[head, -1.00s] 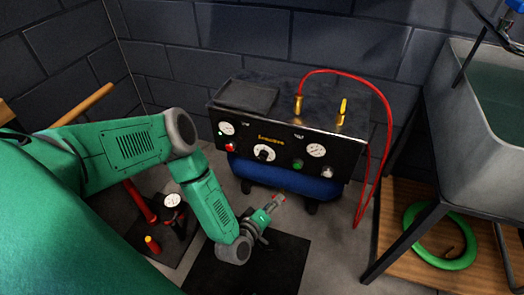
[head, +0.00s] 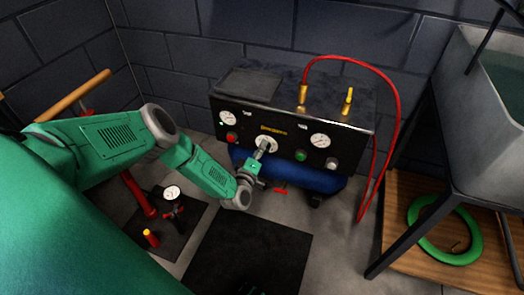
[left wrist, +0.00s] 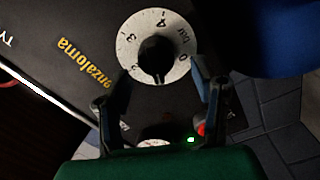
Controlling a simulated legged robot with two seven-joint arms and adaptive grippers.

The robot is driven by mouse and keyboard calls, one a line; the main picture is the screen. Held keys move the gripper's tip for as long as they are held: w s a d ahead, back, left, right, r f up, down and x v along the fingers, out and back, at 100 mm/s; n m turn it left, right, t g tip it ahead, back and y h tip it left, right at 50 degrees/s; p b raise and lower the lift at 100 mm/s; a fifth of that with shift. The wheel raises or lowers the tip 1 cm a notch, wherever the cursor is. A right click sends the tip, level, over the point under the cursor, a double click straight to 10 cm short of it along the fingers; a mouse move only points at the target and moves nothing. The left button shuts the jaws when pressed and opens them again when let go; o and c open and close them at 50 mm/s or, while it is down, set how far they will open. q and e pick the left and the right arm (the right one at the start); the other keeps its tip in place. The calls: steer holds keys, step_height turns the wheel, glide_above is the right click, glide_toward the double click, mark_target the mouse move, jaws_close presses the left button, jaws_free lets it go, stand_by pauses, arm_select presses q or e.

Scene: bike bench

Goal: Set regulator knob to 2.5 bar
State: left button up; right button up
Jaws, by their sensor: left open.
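The regulator knob is black on a round white dial (head: 266,143) in the middle of the compressor's black front panel (head: 283,146). In the left wrist view the knob (left wrist: 156,56) stands out from the dial, which shows 0, 3, 4 and "bar" upside down. The knob's narrow end points down in that view; the exact reading cannot be told. My left gripper (head: 261,149) is at the dial. In the left wrist view its fingers (left wrist: 158,72) are open, one on each side of the knob; no clear contact shows.
Gauges sit at the panel's left (head: 228,118) and right (head: 320,141), with a red button (head: 232,137) and green button (head: 300,155). A red hose (head: 397,110) loops at the right. A tyre pump (head: 172,205) stands left; a sink bench (head: 470,140) is right.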

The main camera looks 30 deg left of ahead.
arm_select(q)
steer(key=shift+w+a, duration=0.2)
steer(key=shift+w, duration=0.35)
steer(key=shift+w+d+r, duration=0.1)
steer(key=shift+d+r, duration=0.05)
steer(key=shift+d, duration=0.1)
steer(key=c, duration=1.1)
steer(key=shift+a, duration=0.15)
steer(key=shift+c, duration=0.2)
steer(key=shift+m, duration=0.3)
